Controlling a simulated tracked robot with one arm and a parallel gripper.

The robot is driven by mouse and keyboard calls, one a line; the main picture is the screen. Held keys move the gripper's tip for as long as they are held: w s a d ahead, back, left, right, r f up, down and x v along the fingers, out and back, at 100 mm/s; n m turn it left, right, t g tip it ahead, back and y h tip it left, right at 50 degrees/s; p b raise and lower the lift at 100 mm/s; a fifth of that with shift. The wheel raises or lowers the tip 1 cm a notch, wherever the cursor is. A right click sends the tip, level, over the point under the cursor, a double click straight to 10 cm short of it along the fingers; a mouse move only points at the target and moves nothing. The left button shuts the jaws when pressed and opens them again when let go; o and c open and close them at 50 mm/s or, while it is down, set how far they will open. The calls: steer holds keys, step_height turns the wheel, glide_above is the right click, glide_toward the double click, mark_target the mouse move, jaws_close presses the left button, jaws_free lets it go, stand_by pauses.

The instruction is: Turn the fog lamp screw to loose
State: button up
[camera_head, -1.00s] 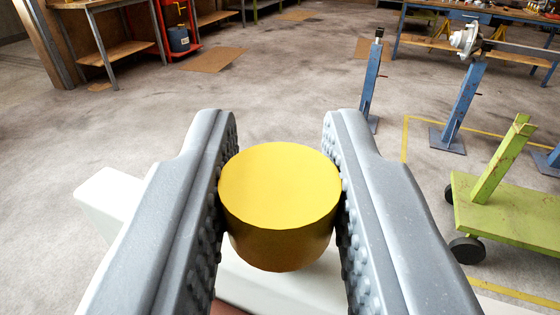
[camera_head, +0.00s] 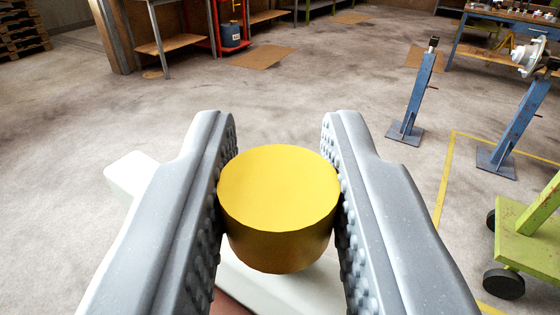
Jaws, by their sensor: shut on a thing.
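My gripper (camera_head: 280,200) fills the lower middle of the view, with its two grey studded fingers on either side of a yellow round piece. The gripper is shut on this yellow cylinder (camera_head: 278,190), which has a flat bright top and a darker side. A white part (camera_head: 275,285) shows below and behind the cylinder, and a pale block end sticks out left of the left finger. I see no fog lamp screw that I can make out; I cannot tell whether the yellow piece is joined to anything below.
Blue stands (camera_head: 415,100) with an axle hub (camera_head: 530,57) stand at the right. A green wheeled trolley (camera_head: 530,240) is at the lower right, near a yellow floor line (camera_head: 445,190). Workbenches (camera_head: 170,45) and a red rack (camera_head: 228,25) line the back. The concrete floor at left is clear.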

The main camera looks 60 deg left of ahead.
mark_target(294, 253)
steer(key=shift+d+r, duration=0.15)
steer(key=shift+r, duration=0.05)
steer(key=o, duration=0.9)
steer(key=shift+f, duration=0.1)
steer(key=b+v, duration=0.1)
steer(key=v, duration=0.5)
steer(key=shift+d+f+b, duration=0.1)
steer(key=shift+f+b, duration=0.1)
steer(key=shift+b, duration=0.1)
steer(key=shift+s+d+r, duration=0.15)
steer(key=shift+s+d, duration=0.25)
steer(key=shift+d, duration=0.05)
steer(key=shift+o, duration=0.4)
